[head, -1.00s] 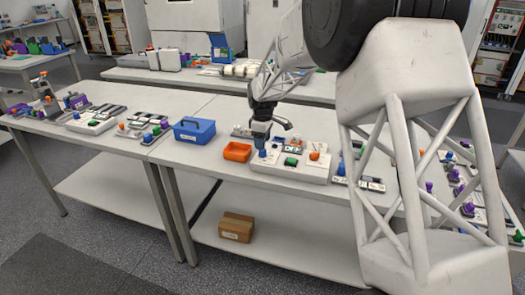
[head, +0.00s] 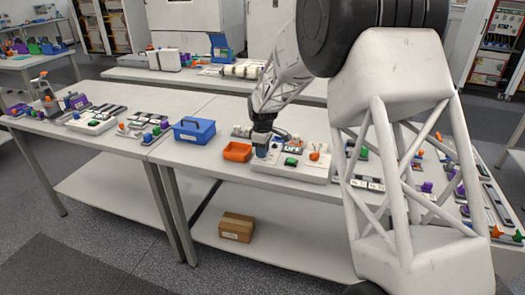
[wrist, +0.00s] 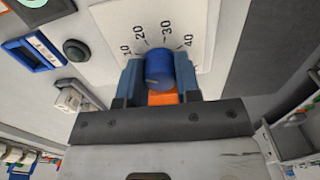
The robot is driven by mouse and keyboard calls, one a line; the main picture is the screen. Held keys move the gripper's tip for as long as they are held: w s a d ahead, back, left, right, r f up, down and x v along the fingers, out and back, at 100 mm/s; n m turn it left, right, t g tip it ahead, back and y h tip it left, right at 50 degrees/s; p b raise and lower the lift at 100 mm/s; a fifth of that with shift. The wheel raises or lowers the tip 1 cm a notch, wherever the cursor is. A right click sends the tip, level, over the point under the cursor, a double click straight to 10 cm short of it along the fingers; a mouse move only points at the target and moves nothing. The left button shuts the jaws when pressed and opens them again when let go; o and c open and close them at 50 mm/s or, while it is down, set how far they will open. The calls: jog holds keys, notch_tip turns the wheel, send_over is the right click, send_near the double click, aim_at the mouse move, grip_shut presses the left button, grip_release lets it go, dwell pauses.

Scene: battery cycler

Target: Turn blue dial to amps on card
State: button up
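The blue dial (wrist: 158,68) stands on a white scale plate (wrist: 115,25) marked 10, 20, 30 and 40, in the wrist view. My gripper (wrist: 160,78) has one blue finger on each side of the dial. No gap shows between the fingers and the dial, so it looks shut on it. The dial's pointer is too small to read. In the head view my gripper (head: 262,150) is down at the left end of the white panel (head: 308,174). A small card with dark lettering (head: 293,147) stands behind the panel; its text is not clearly legible.
An orange bin (head: 237,152) stands close left of my gripper, with a blue toolbox (head: 194,130) farther left. A green part (head: 291,161) and an orange knob (head: 315,155) are on the panel to the right. My arm hides part of the table's right side.

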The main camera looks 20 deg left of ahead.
jog(key=c, duration=0.3)
jog(key=shift+m, duration=0.5)
jog(key=m, duration=0.3)
jog(key=shift+m, duration=1.9)
jog(key=o, duration=0.9)
jog(key=shift+r, duration=0.1)
